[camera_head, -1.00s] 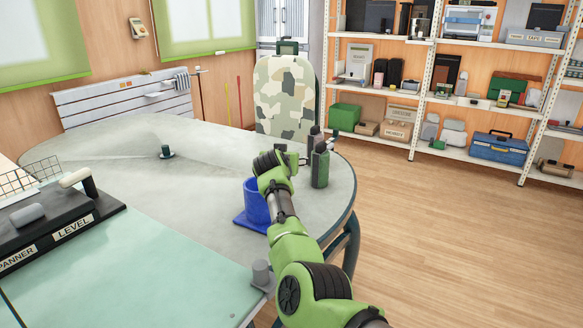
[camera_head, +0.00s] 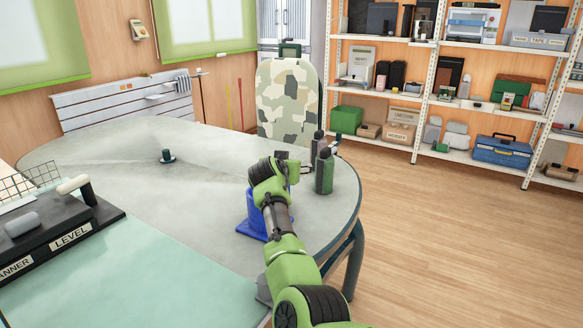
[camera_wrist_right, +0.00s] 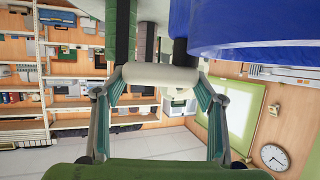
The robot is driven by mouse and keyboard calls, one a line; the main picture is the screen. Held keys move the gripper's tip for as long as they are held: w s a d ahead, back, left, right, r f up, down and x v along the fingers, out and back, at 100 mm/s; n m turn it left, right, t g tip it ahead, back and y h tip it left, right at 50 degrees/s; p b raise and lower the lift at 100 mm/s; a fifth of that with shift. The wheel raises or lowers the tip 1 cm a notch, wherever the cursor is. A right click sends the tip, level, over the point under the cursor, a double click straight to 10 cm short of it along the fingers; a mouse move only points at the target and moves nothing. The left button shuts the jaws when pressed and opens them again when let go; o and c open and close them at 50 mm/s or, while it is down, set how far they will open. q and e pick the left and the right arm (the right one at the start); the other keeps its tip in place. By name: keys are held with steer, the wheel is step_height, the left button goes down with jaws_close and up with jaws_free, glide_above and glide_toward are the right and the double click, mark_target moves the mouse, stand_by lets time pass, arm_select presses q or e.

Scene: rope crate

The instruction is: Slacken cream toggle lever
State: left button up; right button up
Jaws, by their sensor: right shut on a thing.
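My right arm reaches from the bottom of the head view over the round table. My right gripper (camera_head: 298,168) is beside the blue holder (camera_head: 252,222) and close to the dark green bottles (camera_head: 324,174). In the right wrist view, my right gripper (camera_wrist_right: 160,80) is shut on a cream bar (camera_wrist_right: 158,74), which looks like the cream toggle lever. A dark post (camera_wrist_right: 180,50) shows beyond the bar. The blue holder fills the upper right there (camera_wrist_right: 250,28). The bar is mostly hidden in the head view. My left gripper is out of view.
The round table (camera_head: 200,150) holds a small dark green piece (camera_head: 167,156) and a dark tray (camera_head: 95,219) labelled LEVEL, with a cream-handled thing (camera_head: 73,185). The middle of the tabletop is clear.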

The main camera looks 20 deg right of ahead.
steer(key=shift+s+a+f, duration=0.15)
steer(key=shift+f, duration=0.4)
steer(key=o, duration=1.6)
steer(key=shift+c, duration=0.2)
steer(key=shift+o, duration=0.3)
steer(key=shift+r, duration=0.65)
step_height(320, 180, up, 9)
steer(key=shift+r, duration=0.2)
steer(key=shift+c, duration=0.3)
